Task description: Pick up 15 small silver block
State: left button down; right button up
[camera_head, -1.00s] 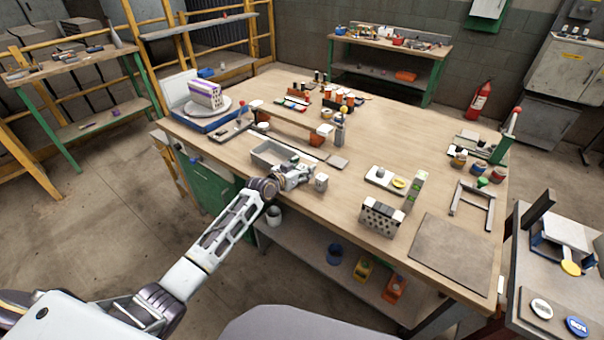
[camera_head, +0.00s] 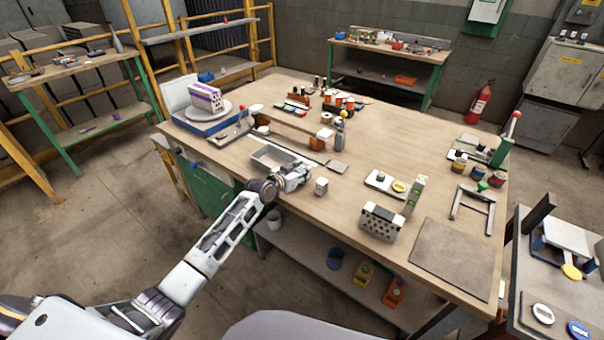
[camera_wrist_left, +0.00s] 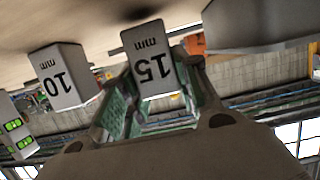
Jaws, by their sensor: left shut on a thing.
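The silver block marked "15 mm" (camera_wrist_left: 152,62) is between the fingers of my left gripper (camera_wrist_left: 158,80) in the left wrist view, with its label upside down. The gripper is shut on it. In the head view my left gripper (camera_head: 294,178) is low at the front edge of the workbench, and the block is mostly hidden by it. I cannot tell whether the block still touches the bench. A similar block marked "10 mm" (camera_wrist_left: 64,78) stands beside it, apart from the fingers; it also shows in the head view (camera_head: 321,187). My right gripper is not in view.
A perforated brick (camera_head: 381,223) and a green-marked level (camera_head: 416,190) stand to the right. A flat grey board (camera_head: 455,258) lies at the bench's right. The bench is clear around its middle right.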

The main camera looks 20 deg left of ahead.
aim_at(302, 168)
pick_arm(q)
notch_tip(302, 168, up, 7)
jog(key=shift+r, duration=0.2)
jog(key=shift+r+p, duration=0.3)
jog(key=shift+r, duration=0.55)
